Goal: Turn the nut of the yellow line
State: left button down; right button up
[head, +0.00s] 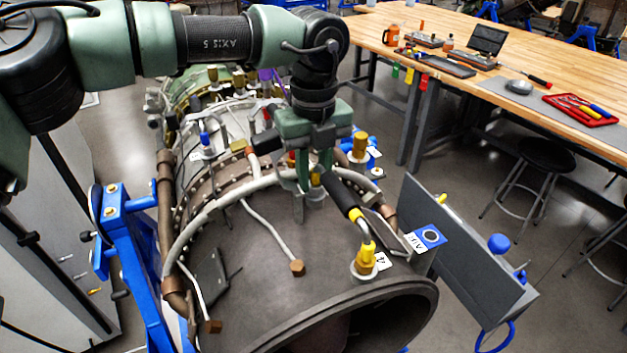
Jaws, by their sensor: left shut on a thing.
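The yellow line (345,202) is a short pipe with a black sleeve, lying on top of the dark turbine casing (270,270). Its lower end has a yellow nut (366,252) on a pale fitting beside a white tag. Its upper end runs up to my left gripper (312,188), which comes down from above. The jaws are closed there around a yellow nut (316,180), above a grey fitting (317,199). The fingers hide most of this nut. My right gripper is not in view.
A grey curved pipe (210,207) arches over the casing close to the gripper. A yellow-brown capped fitting (360,145) stands just right. A grey panel (455,245) stands at the right. A wooden workbench (470,60) with tools is behind; open floor lies between.

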pick_arm(q)
jog(key=m+b, duration=0.2)
jog(key=m, duration=0.1)
jog(key=shift+d+f, duration=0.1)
jog(key=shift+f, duration=0.05)
jog(key=shift+m+b, duration=0.55)
jog(key=shift+m, duration=0.65)
jog(key=shift+w+r, duration=0.1)
jog(key=shift+r, duration=0.1)
jog(key=c, duration=1.2)
grip_release()
